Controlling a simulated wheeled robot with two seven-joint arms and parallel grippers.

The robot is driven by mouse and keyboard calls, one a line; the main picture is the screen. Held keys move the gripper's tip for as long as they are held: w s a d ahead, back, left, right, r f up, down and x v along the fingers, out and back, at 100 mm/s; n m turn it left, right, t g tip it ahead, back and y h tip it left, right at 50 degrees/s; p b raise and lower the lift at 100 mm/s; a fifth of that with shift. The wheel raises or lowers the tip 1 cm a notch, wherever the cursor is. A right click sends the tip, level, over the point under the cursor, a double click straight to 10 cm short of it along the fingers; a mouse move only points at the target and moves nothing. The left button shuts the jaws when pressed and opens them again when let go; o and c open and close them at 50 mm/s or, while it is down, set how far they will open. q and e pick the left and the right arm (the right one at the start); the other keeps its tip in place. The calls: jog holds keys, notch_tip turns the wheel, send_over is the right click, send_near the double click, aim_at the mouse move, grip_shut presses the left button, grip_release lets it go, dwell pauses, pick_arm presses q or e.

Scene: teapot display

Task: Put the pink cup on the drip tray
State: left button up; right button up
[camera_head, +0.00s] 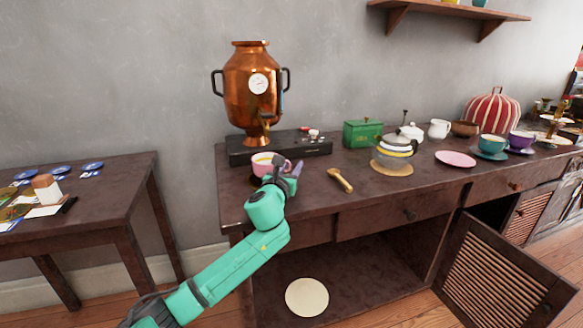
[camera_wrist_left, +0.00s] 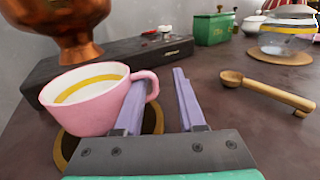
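The pink cup (camera_head: 263,170) with a yellow band inside is at the left end of the dark sideboard, in front of the copper urn. In the left wrist view the pink cup (camera_wrist_left: 82,108) is at the left, its handle toward my gripper. My left gripper (camera_head: 288,168) is at the cup's right side, its purple fingers apart. In the left wrist view the left gripper (camera_wrist_left: 157,78) has its left finger at the handle opening; the right finger is clear of the cup. A round dark disc with a tan rim (camera_wrist_left: 66,147), perhaps the drip tray, shows below the cup; contact is unclear.
The copper urn (camera_head: 252,92) stands over a black base box (camera_head: 300,146) just behind the cup. A wooden scoop (camera_head: 340,179), a glass teapot (camera_head: 394,152) and a green box (camera_head: 362,133) are to the right. A cabinet door (camera_head: 500,275) hangs open below.

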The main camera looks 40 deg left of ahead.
pick_arm(q)
jog(key=shift+r, duration=0.15)
jog(key=p+v, duration=0.1)
jog(key=v, duration=1)
jog(key=shift+s, duration=0.3)
jog(key=shift+s+d, duration=0.15)
jog(key=shift+s, duration=0.05)
pick_arm(e)
jog(key=f, duration=0.4)
jog(key=shift+w+d, duration=0.1)
jog(key=shift+w, duration=0.2)
jog(key=shift+s+d+r, duration=0.1)
jog(key=shift+s, duration=0.05)
